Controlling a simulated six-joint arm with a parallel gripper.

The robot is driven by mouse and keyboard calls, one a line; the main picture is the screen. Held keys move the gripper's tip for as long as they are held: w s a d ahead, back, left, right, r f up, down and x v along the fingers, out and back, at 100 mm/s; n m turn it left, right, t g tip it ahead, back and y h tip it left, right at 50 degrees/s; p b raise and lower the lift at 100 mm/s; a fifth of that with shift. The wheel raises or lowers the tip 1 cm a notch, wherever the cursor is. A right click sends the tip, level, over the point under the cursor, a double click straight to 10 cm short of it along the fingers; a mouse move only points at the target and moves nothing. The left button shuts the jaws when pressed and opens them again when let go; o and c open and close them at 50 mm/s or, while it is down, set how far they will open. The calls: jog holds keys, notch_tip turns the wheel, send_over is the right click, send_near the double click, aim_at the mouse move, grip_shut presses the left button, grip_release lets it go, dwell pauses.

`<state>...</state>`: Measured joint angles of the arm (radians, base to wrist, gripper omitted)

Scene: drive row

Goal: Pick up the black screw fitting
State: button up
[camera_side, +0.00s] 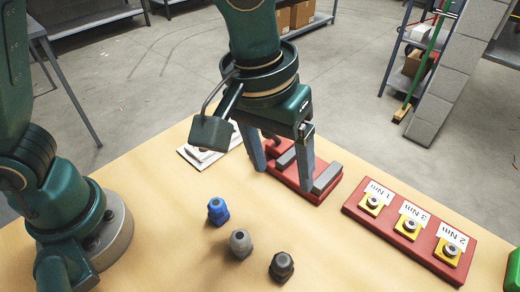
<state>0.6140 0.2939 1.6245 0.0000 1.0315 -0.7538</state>
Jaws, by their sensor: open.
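The black screw fitting (281,267) stands upright on the table near the front, at the right end of a short row of fittings. A grey fitting (240,243) and a blue fitting (218,211) stand to its left and farther back. My gripper (281,176) is open and points down, with its two fingers apart. It is above and behind the fittings, in front of or over a red fixture (305,186) with grey blocks. I see nothing between the fingers. My gripper partly hides the fixture.
A red board (410,230) at the right carries several yellow-based fasteners labelled 1 Nm, 3 Nm and 2 Nm. White sheets or plates (207,153) lie behind my gripper to the left. The tan tabletop (165,225) is clear to the left of the fittings.

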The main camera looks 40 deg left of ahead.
aim_at(283, 260)
jog(key=s+d+f+m, duration=0.1)
jog(key=d+f, duration=0.1)
jog(key=s+d+f+g, duration=0.1)
jog(key=s+d+f, duration=0.1)
jog(key=f, duration=0.1)
jog(key=s+d+f+m+y, duration=0.1)
jog(key=s+f, duration=0.1)
jog(key=f, duration=0.1)
jog(key=shift+s+d+m+g, duration=0.2)
jog(key=shift+d+m+g, duration=0.1)
jog(key=shift+d+g, duration=0.1)
jog(key=shift+f, duration=2.35)
jog(key=shift+c, duration=0.3)
grip_shut()
jog(key=shift+r, duration=0.1)
